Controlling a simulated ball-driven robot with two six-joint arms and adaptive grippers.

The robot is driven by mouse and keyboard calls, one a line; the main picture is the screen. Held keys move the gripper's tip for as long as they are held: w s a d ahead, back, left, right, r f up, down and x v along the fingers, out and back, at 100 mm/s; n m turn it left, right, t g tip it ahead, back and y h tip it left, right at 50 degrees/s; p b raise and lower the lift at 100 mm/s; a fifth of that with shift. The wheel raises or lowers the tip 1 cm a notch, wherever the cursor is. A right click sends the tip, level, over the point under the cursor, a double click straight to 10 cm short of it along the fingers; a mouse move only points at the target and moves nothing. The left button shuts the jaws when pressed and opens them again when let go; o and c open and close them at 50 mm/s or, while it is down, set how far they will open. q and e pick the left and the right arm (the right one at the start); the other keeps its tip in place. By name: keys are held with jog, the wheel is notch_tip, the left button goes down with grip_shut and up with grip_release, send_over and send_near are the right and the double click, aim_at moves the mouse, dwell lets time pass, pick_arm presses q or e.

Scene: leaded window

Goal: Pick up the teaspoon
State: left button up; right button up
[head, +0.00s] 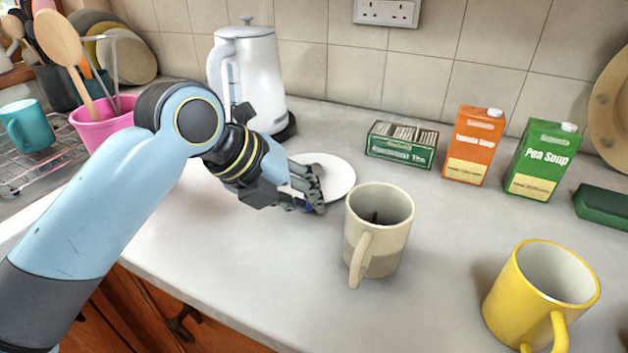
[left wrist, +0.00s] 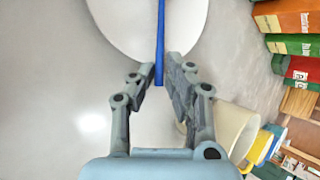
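The blue teaspoon handle (left wrist: 160,42) runs up the left wrist view, over the white saucer (left wrist: 118,28) and down between my fingers. In the head view the saucer (head: 334,172) lies on the counter, and only a speck of blue (head: 308,208) shows at my fingertips. The spoon's bowl is not visible. My left gripper (head: 318,188) is low at the saucer's near edge. In the left wrist view its fingers (left wrist: 160,76) stand partly apart, one on each side of the handle, with a narrow gap showing. My right gripper is not in view.
A cream mug (head: 388,247) stands close to the right of my left gripper. A yellow mug (head: 541,295) is farther right. Behind are a white kettle (head: 250,75), a tea box (head: 402,146) and two soup cartons, orange (head: 474,146) and green (head: 542,160).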

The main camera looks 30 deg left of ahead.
pick_arm(q)
jog(key=shift+f, duration=0.1)
jog(key=shift+c, duration=1.2)
grip_shut()
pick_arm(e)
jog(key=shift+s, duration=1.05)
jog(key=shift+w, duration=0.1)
